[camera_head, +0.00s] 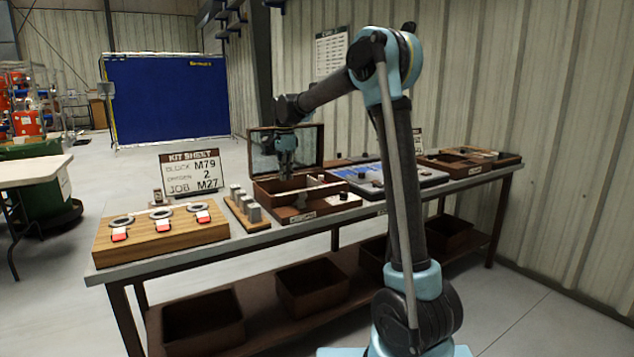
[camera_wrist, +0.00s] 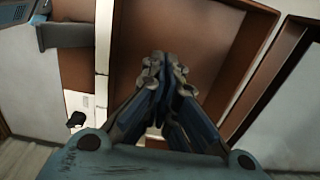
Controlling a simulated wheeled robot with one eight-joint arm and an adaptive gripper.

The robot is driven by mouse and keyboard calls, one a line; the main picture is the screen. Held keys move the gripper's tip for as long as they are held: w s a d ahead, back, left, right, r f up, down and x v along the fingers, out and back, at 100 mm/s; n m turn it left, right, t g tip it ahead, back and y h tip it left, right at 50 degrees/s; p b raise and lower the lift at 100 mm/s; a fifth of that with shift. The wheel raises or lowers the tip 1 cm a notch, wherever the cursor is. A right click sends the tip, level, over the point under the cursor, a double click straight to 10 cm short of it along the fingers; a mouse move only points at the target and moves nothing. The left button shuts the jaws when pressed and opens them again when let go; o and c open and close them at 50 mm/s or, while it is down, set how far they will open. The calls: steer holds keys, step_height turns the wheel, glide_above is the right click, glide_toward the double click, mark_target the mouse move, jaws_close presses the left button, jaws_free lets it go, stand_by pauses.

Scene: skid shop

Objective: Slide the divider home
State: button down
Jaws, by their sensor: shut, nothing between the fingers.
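A brown wooden box (camera_head: 262,192) with its lid raised at the back stands on the bench. A pale strip (camera_head: 312,188), which looks like the divider, runs across the box. In the wrist view a pale strip (camera_wrist: 103,45) runs along the left side of a wide, bare brown compartment (camera_wrist: 180,35). My gripper (camera_head: 286,176) points down over the box in front of the lid. In the wrist view its fingertips (camera_wrist: 163,62) are together and empty, over the compartment and right of the strip. Whether the strip is fully seated cannot be told.
A kit sheet (camera_head: 190,172) stands behind a wooden block with rings and red-white tags (camera_head: 160,236). A rack of grey blocks (camera_head: 246,208) is left of the box. A blue-topped tray (camera_head: 385,176) and further wooden trays (camera_head: 460,165) lie to the right.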

steer(key=shift+s+a, duration=0.4)
steer(key=shift+a, duration=0.25)
steer(key=shift+s+a, duration=0.35)
steer(key=shift+a, duration=0.25)
steer(key=shift+s+a, duration=0.5)
steer(key=shift+a, duration=0.25)
steer(key=shift+s+a, duration=0.45)
steer(key=shift+a, duration=0.25)
steer(key=shift+a, duration=0.15)
steer(key=shift+s+a, duration=0.45)
steer(key=shift+a, duration=0.25)
steer(key=shift+s+a, duration=0.45)
steer(key=shift+a, duration=0.2)
steer(key=shift+a, duration=0.15)
steer(key=shift+s+a, duration=0.45)
steer(key=shift+a, duration=0.25)
steer(key=shift+s+a, duration=0.45)
steer(key=shift+a, duration=0.2)
steer(key=shift+d, duration=0.1)
steer(key=shift+w+d, duration=0.2)
steer(key=shift+d, duration=0.05)
